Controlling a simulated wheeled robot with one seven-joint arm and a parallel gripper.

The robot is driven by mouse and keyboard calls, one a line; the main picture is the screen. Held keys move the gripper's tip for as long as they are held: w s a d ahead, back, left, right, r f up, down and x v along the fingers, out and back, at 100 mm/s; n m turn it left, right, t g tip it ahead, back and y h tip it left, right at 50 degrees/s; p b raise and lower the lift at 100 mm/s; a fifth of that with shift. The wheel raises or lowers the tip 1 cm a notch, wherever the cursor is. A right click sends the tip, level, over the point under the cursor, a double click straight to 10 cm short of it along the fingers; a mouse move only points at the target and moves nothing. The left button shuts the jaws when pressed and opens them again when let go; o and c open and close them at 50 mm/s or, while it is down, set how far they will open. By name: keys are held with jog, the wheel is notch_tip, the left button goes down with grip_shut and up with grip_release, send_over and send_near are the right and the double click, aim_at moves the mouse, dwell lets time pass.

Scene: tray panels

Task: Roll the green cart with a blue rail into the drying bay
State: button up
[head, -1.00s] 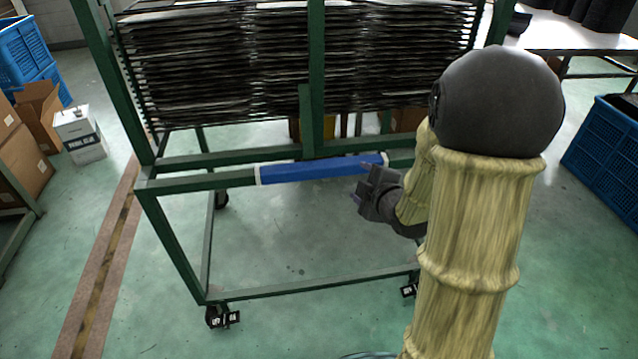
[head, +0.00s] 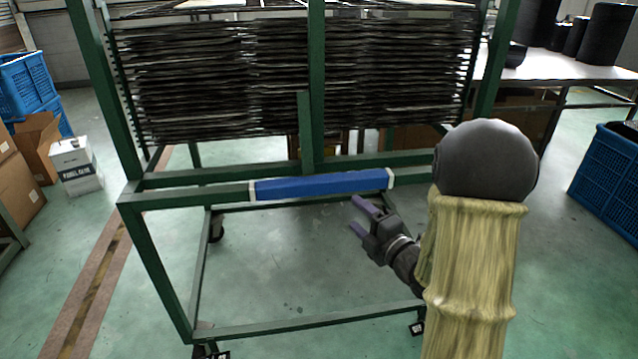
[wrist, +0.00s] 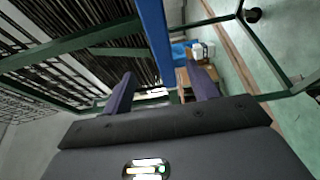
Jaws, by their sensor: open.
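The green cart (head: 162,262) stands upright on casters in front of me, with a stack of dark panels (head: 290,80) on its upper racks. Its blue rail (head: 320,185) runs level across the near side, between white end pieces. My gripper (head: 357,217) is open and empty, just below and in front of the rail's right end, apart from it in the head view. In the wrist view the blue rail (wrist: 155,40) runs down from the top edge, ahead of my open fingers (wrist: 160,92). The drying bay cannot be made out.
Blue crates (head: 28,88), cardboard boxes (head: 38,145) and a white box (head: 76,166) stand at left. A brown floor strip (head: 88,280) runs beside the cart. A blue crate (head: 610,175) and a white table (head: 570,68) stand at right.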

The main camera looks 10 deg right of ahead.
aim_at(319, 181)
jog(key=b+x, duration=0.1)
jog(key=x, duration=1.6)
jog(key=shift+w, duration=0.15)
grip_shut()
